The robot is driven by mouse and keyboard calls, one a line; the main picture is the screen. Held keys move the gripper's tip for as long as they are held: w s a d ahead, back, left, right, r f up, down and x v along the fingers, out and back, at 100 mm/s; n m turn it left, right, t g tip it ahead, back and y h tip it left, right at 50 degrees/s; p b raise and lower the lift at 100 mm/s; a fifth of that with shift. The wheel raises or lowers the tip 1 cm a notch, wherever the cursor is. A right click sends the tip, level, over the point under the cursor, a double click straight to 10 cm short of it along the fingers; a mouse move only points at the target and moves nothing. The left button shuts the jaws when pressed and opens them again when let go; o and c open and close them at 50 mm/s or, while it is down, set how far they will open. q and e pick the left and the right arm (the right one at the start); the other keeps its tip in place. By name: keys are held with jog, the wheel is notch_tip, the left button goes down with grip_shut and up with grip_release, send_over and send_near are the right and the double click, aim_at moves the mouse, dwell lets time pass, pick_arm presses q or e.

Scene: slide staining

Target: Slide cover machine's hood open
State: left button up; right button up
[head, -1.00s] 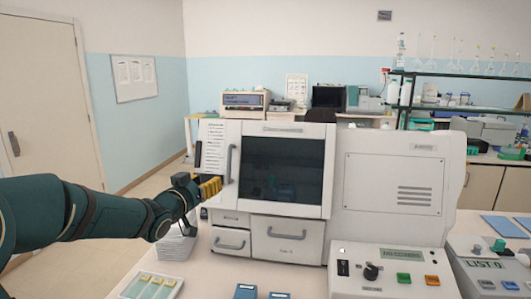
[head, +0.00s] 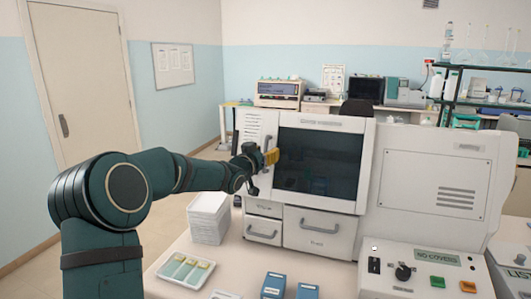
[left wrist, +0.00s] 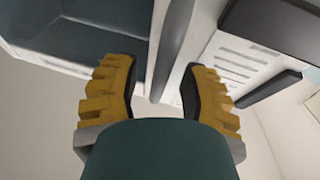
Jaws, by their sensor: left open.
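The cover machine (head: 345,122) is a white cabinet on the bench. Its hood has a dark window (head: 320,165) and stands down over the front in the head view. My left gripper (head: 270,157) is at this handle with yellow fingers. In the left wrist view my left gripper (left wrist: 158,85) is open, with the grey handle bar (left wrist: 176,40) showing between its fingers. I cannot tell whether either finger touches it. My right gripper is not in view.
Drawers (head: 319,224) sit below the hood. A control panel (head: 437,257) reading "NO COVERS" stands to the right. A stack of white trays (head: 208,222), a slide tray (head: 207,293) and blue boxes (head: 273,286) stand in front. Shelves with glassware (head: 490,70) are behind right.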

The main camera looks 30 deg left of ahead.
pick_arm(q)
jog(key=shift+w, duration=0.15)
grip_shut()
